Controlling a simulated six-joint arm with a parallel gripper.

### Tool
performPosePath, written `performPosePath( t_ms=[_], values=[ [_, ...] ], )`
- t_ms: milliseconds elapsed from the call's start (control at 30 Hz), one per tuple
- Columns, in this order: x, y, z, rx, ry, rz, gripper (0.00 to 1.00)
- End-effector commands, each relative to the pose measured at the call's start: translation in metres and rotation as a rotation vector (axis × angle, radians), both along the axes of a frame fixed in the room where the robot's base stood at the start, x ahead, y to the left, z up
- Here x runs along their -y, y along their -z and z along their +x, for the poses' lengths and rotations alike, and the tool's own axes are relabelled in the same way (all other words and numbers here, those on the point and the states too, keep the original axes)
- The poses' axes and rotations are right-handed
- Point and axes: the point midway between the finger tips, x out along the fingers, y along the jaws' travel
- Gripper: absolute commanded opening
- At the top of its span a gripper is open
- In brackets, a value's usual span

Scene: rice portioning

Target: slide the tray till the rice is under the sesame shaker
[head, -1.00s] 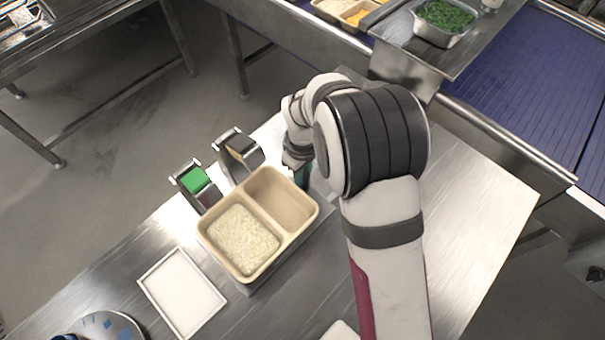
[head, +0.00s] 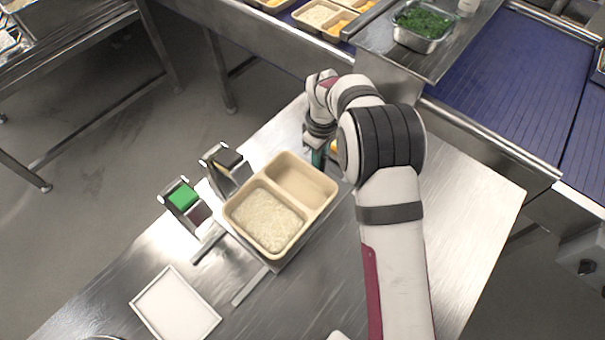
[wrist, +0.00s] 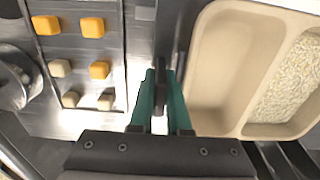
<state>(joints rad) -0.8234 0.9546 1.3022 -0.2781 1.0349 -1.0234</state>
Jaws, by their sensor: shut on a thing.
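The beige two-compartment tray (head: 318,212) sits on a metal carriage with rails in the head view. White rice (head: 268,220) fills its near-left compartment; the far-right one is empty. The tray (wrist: 205,75) and rice (wrist: 292,85) also show in the wrist view. Two shaker-like dispensers stand along the tray's left side, one green-topped (head: 184,198) and one dark-topped (head: 229,162); I cannot tell which holds sesame. The rice lies beside the dark-topped one, to its lower right. My gripper (wrist: 160,85), with green fingers, is shut on a thin dark upright handle (wrist: 160,70) beside the tray's empty end.
A white rectangular dish (head: 175,306) lies at the front left of the steel table (head: 450,230). Yellow and beige cubes (wrist: 92,27) sit on a metal surface left of my gripper. A blue conveyor (head: 500,80) and a pan of greens (head: 424,22) are beyond the table.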

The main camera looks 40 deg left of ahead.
Motion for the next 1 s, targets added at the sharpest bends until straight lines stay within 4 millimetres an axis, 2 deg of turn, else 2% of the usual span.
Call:
performPosePath(
  t_ms=[100,433,467,500,1000],
  values=[
    [-0.001,-0.001,0.012,0.002,0.0,0.003,0.0],
    [0.0,-0.001,0.018,0.01,-0.002,0.005,0.0],
    [0.0,-0.001,0.018,0.01,-0.002,0.005,0.22],
    [0.0,-0.001,0.018,0.01,-0.002,0.006,0.28],
    [0.0,0.0,0.014,0.002,-0.001,0.002,0.28]
  ],
)
